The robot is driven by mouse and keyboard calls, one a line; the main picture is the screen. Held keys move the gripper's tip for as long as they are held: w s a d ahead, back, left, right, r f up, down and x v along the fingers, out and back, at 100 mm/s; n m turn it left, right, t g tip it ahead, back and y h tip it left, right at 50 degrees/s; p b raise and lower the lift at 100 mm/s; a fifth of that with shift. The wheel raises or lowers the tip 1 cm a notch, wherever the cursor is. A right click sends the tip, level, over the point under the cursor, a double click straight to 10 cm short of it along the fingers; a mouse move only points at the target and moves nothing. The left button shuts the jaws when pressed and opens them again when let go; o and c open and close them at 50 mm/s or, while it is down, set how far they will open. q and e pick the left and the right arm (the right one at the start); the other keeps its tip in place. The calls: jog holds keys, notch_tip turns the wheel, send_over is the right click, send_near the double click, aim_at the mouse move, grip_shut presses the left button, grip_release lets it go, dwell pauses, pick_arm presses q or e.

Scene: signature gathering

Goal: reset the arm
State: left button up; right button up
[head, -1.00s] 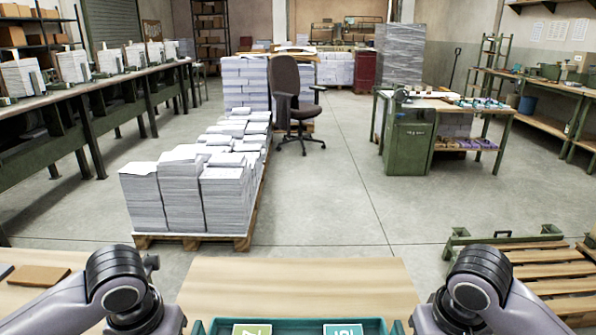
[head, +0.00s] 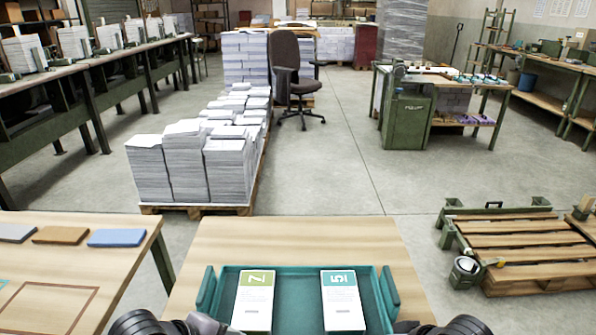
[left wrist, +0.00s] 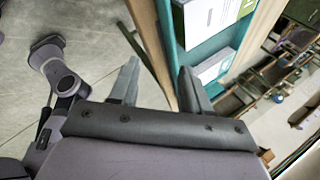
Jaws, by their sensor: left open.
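My arms show only at the bottom edge of the head view, one at the lower left and one at the lower right; no fingertips are clear there. In the left wrist view my left gripper (left wrist: 160,85) is open, with its two fingers apart and nothing between them. Beyond its fingers are the wooden table edge and the teal tray (left wrist: 185,65). In the head view the teal tray (head: 307,290) lies on the wooden table (head: 290,237). It holds a green-topped booklet (head: 254,303) on the left and a teal-topped booklet (head: 343,303) on the right. My right gripper is out of view.
A second table (head: 100,240) at left carries a grey, a brown and a blue block (head: 116,238). A pallet of paper stacks (head: 170,170) stands ahead. A wooden pallet (head: 520,250) lies on the floor at right. The floor between is clear.

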pick_arm(q)
jog(key=s+a+f+n+t+y, duration=0.1)
jog(key=s+a+f+n, duration=0.3)
jog(key=n, duration=0.6)
jog(key=s+a+f+n+t+y, duration=0.1)
jog(key=s+a+f+n+t, duration=0.2)
jog(key=s+f+n, duration=0.3)
jog(key=s+n+t, duration=0.1)
jog(key=n, duration=0.4)
jog(key=shift+s+a+f+y+p, duration=0.3)
jog(key=shift+s+a+f+y, duration=0.05)
jog(key=shift+a+f+y, duration=0.05)
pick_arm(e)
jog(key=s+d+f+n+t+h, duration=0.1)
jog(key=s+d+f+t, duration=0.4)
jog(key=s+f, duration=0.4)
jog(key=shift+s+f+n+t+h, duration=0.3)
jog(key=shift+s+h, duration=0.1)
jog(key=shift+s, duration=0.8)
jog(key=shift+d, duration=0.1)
